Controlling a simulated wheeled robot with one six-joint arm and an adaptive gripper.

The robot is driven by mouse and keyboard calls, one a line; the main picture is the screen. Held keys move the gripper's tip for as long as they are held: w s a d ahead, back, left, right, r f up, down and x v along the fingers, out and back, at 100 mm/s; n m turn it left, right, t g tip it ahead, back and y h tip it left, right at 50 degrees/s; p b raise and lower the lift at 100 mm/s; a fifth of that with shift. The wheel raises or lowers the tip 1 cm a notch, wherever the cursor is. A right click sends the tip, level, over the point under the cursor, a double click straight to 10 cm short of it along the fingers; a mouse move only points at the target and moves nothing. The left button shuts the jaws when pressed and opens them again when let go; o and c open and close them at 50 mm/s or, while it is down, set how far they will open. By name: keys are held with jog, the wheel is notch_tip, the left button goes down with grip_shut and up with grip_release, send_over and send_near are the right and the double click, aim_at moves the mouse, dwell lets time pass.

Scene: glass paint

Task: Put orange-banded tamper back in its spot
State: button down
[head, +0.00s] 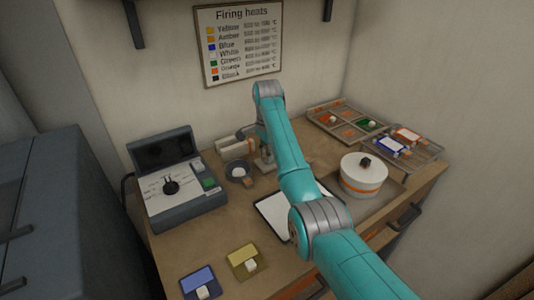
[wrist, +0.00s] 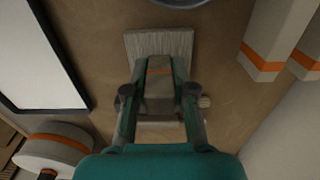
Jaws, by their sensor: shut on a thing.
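My gripper (wrist: 158,98) is shut on a grey-brown block with a thin orange band, the orange-banded tamper (wrist: 158,84), seen from above in the wrist view. A pale ridged rectangular piece (wrist: 160,42) shows just beyond it; I cannot tell if it is part of the tamper or lies on the table. In the head view my arm reaches over the table to its back, and the tamper there is mostly hidden. Two pale blocks with orange bands (wrist: 266,42) stand to the upper right in the wrist view. Which spot is the tamper's own is not clear.
A dark bowl (head: 239,171) and a pale rack (head: 236,146) stand left of my gripper. A black-framed white panel (head: 275,218) lies in front. A white round pot with an orange band (head: 363,178) is at right; a grey control box (head: 180,190) is at left.

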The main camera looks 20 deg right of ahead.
jog(key=shift+f, duration=0.55)
dwell(1.3)
jog(key=c, duration=0.9)
grip_release()
